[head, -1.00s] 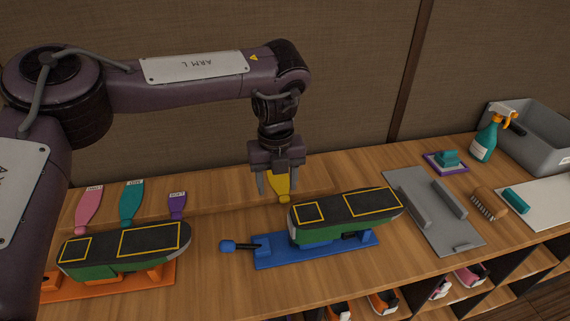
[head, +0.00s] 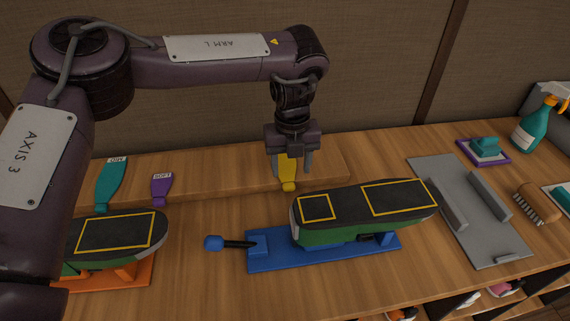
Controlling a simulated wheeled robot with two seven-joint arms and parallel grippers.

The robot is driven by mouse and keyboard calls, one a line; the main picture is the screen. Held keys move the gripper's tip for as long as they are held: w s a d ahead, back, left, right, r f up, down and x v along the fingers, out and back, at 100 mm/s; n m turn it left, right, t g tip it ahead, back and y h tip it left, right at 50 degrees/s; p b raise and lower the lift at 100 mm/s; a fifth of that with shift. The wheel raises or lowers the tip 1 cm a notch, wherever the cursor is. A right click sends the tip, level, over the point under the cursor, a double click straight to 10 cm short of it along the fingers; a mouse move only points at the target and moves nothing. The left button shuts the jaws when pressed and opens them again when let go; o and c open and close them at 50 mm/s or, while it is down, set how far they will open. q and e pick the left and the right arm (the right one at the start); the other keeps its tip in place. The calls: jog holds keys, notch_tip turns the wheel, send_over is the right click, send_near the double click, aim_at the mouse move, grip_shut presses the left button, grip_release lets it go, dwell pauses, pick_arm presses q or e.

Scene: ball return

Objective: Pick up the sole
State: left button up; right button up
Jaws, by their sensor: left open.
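A yellow sole-shaped piece (head: 288,180) stands against the low wooden ledge behind the blue stand. My left gripper (head: 291,168) points down over it, open, with one finger on each side of it in the picture. The gripper hides its upper part; I cannot tell whether the fingers touch it. A teal piece (head: 110,187) and a purple piece (head: 161,188) of like shape, with labels, stand farther left. An upturned green shoe (head: 370,204) with a black underside and two yellow outlines sits on the blue stand (head: 290,257). My right gripper is not in view.
Another upturned shoe (head: 120,236) sits on an orange stand (head: 125,274) at left, partly behind my arm. A grey fixture plate (head: 480,232), a teal block on a purple mat (head: 485,148), a brush (head: 537,203) and a spray bottle (head: 536,128) are at right. Bare table lies between the stands.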

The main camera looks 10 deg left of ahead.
aim_at(289, 184)
pick_arm(q)
jog(key=f, duration=0.5)
jog(key=shift+a+f+p, duration=0.2)
jog(key=shift+f+p, duration=0.1)
jog(key=shift+p, duration=0.1)
jog(key=c, duration=1)
jog(key=shift+r, duration=0.1)
